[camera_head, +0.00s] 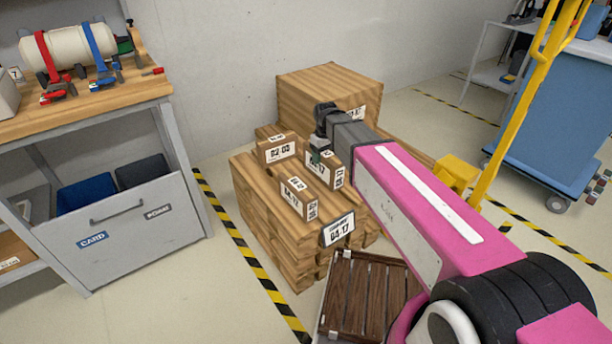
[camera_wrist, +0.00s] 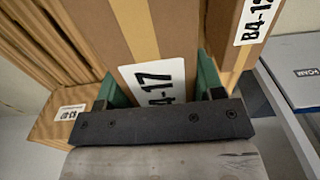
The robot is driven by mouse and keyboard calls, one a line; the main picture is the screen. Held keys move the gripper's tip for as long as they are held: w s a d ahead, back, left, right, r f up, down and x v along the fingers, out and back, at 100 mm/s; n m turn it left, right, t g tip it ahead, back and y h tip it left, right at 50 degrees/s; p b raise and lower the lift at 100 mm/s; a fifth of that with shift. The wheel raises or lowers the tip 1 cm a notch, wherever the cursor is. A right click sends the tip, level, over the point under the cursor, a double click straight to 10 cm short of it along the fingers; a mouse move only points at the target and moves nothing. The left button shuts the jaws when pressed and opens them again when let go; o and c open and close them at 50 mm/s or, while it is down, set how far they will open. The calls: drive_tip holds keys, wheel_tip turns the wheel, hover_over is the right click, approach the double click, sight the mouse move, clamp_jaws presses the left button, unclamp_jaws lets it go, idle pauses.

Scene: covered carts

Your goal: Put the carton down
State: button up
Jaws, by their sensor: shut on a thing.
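My gripper (camera_head: 317,150) is over the stack of large boxes in the head view. In the wrist view its two green-padded fingers (camera_wrist: 163,88) are shut on the sides of a brown carton (camera_wrist: 115,50) with tan tape and a white label ending in 17. The held carton (camera_head: 325,171) also shows in the head view, partly hidden by my gripper and arm. I cannot tell whether its underside touches the stack (camera_head: 262,222). A second carton (camera_head: 297,198) sits just in front of it, and a third carton (camera_head: 277,149), marked 02-03, sits to its left.
A taller box (camera_head: 315,95) stands behind, against the wall. A slatted brown crate (camera_head: 362,300) is on the floor in front of the stack. A workbench (camera_head: 95,110) is at left, and a blue covered cart (camera_head: 555,115) and yellow frame (camera_head: 530,95) are at right.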

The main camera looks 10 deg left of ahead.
sight(323, 175)
drive_tip(key=shift+f, duration=4.75)
drive_tip(key=shift+f, duration=0.1)
drive_tip(key=o, duration=1.4)
wheel_tip(323, 175, up, 12)
drive_tip(key=shift+r, duration=0.1)
drive_tip(key=s+d+f+m, duration=0.3)
drive_tip(key=d, duration=0.8)
drive_tip(key=s+d+f+m, duration=0.3)
drive_tip(key=s+d, duration=0.1)
drive_tip(key=d, duration=0.8)
drive_tip(key=s+d+f+m, duration=0.3)
drive_tip(key=d+m, duration=0.1)
drive_tip(key=d, duration=0.8)
drive_tip(key=shift+s, duration=0.2)
